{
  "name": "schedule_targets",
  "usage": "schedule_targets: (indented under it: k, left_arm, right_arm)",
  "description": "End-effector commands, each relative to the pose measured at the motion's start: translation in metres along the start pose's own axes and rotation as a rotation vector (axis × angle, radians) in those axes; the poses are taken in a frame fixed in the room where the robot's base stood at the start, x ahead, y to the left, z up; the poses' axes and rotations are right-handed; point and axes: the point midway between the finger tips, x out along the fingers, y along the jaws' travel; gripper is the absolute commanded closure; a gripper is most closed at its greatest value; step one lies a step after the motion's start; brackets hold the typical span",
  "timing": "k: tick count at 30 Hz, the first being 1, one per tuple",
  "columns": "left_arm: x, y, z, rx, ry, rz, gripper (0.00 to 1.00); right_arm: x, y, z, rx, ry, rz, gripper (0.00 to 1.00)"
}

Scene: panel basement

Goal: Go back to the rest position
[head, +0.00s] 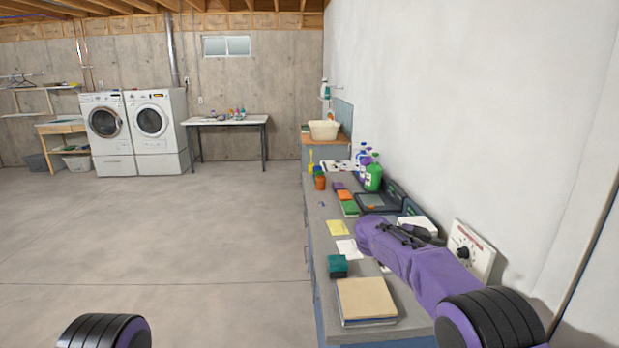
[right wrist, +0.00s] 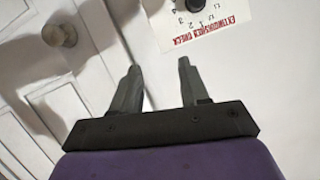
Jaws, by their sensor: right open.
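My right gripper (right wrist: 158,65) is open, its two dark fingers spread with nothing between them. In the right wrist view the fingers point towards a white panel (right wrist: 215,20) with red lettering that reads "EXTINGUISHER CHECK" and a dark round dial (right wrist: 195,4). In the head view my purple right arm reaches over the workbench from the lower right. The same panel (head: 483,262) with its dial (head: 463,253) stands upright by the wall, right of the arm's far end.
Below my right arm, the grey workbench (head: 320,235) holds a book stack (head: 366,302), a green box (head: 338,266), sponges and a green bottle (head: 373,178). The white wall (head: 430,90) is close on the right. The concrete floor (head: 180,230) on the left is clear.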

Motion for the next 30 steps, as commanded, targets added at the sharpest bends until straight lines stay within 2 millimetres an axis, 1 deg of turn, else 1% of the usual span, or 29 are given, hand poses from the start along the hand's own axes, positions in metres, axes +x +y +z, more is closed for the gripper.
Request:
schedule_targets:
  k: [5, 8, 11, 13, 14, 15, 17, 18, 20, 21, 23, 24, 26, 27, 29, 30]
  left_arm:
    - [0.000, 0.000, 0.000, 0.000, 0.000, 0.000, 0.57]
    - [0.001, 0.000, 0.000, 0.000, 0.000, 0.000, 0.57]
    - [0.004, 0.000, 0.002, 0.000, 0.000, 0.000, 0.57]
    - [0.008, 0.001, 0.003, 0.000, 0.000, 0.000, 0.57]
    - [0.010, 0.001, 0.004, 0.000, 0.000, 0.000, 0.57]
    - [0.013, 0.001, 0.005, 0.000, 0.000, 0.000, 0.57]
    - [0.017, 0.002, 0.007, 0.000, 0.000, 0.000, 0.57]
    - [0.021, 0.002, 0.009, 0.000, 0.000, 0.000, 0.57]
    - [0.027, 0.003, 0.011, 0.000, 0.000, 0.000, 0.57]
    - [0.031, 0.003, 0.013, 0.000, 0.000, 0.000, 0.57]
    - [0.037, 0.003, 0.015, 0.000, 0.000, 0.000, 0.57]
    - [0.041, 0.004, 0.017, 0.000, 0.000, 0.000, 0.57]
    - [0.047, 0.004, 0.019, 0.000, 0.000, 0.000, 0.57]
    - [0.051, 0.005, 0.021, 0.000, 0.000, 0.000, 0.57]
    - [0.057, 0.005, 0.024, 0.000, 0.000, 0.000, 0.57]
    - [0.062, 0.006, 0.026, 0.000, 0.000, 0.000, 0.57]
  right_arm:
    - [0.010, -0.002, 0.007, 0.075, 0.092, -0.084, 0.55]
    - [0.022, 0.001, 0.019, 0.097, 0.158, -0.167, 0.55]
    - [0.038, 0.011, 0.045, 0.088, 0.207, -0.270, 0.55]
    - [0.051, 0.022, 0.070, 0.060, 0.219, -0.351, 0.55]
    - [0.057, 0.030, 0.083, 0.042, 0.217, -0.385, 0.55]
    - [0.065, 0.041, 0.102, 0.014, 0.207, -0.435, 0.55]
    - [0.076, 0.062, 0.133, -0.038, 0.173, -0.508, 0.55]
    - [0.084, 0.081, 0.157, -0.081, 0.137, -0.552, 0.55]
    - [0.095, 0.115, 0.195, -0.154, 0.060, -0.612, 0.55]
    - [0.101, 0.142, 0.220, -0.206, -0.001, -0.643, 0.55]
    - [0.107, 0.185, 0.253, -0.281, -0.102, -0.673, 0.55]
    - [0.109, 0.216, 0.273, -0.333, -0.174, -0.683, 0.55]
    - [0.110, 0.265, 0.299, -0.409, -0.283, -0.686, 0.55]
    - [0.109, 0.298, 0.314, -0.459, -0.357, -0.680, 0.55]
    - [0.106, 0.351, 0.332, -0.537, -0.468, -0.660, 0.55]
    - [0.102, 0.386, 0.340, -0.588, -0.539, -0.642, 0.55]
